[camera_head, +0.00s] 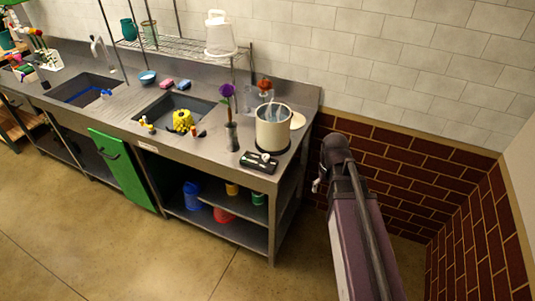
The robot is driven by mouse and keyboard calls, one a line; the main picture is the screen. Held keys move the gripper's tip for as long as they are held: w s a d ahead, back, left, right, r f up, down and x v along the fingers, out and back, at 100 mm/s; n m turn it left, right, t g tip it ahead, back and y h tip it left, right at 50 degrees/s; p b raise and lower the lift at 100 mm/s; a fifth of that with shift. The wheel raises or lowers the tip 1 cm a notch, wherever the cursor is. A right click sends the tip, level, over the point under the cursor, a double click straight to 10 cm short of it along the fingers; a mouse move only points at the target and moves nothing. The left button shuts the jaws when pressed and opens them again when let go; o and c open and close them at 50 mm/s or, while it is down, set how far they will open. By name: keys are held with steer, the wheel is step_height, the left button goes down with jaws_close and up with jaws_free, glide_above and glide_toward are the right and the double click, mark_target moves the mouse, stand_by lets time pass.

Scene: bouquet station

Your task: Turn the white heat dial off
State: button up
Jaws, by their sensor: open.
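A white heat dial (265,157) sits on top of a small black control box (251,164) near the front right corner of the steel counter. The dial is too small to read its setting. Behind the box, a light-coloured pot (273,130) stands on a dark round base. My arm rises at the right, apart from the counter. A small pale part shows at its left side, but I cannot make out any gripper fingers. Nothing of mine touches the dial or the box.
A vase (232,136) with a purple flower stands just left of the box. A sink (177,109) holding a yellow object is further left. A green door (121,168) hangs open below the counter. The floor (150,255) in front is clear. A brick wall (420,165) is at the right.

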steer(key=w+a+r+n+p, duration=0.2)
steer(key=w+a+r+p, duration=0.2)
steer(key=w+a, duration=0.8)
step_height(320, 180, up, 3)
steer(key=n+p, duration=0.2)
steer(key=p, duration=0.1)
glide_above(266, 156)
steer(key=shift+f+b, duration=0.2)
steer(key=shift+b, duration=0.3)
step_height(266, 156, down, 13)
steer(key=b, duration=1.3)
steer(key=shift+f, duration=0.2)
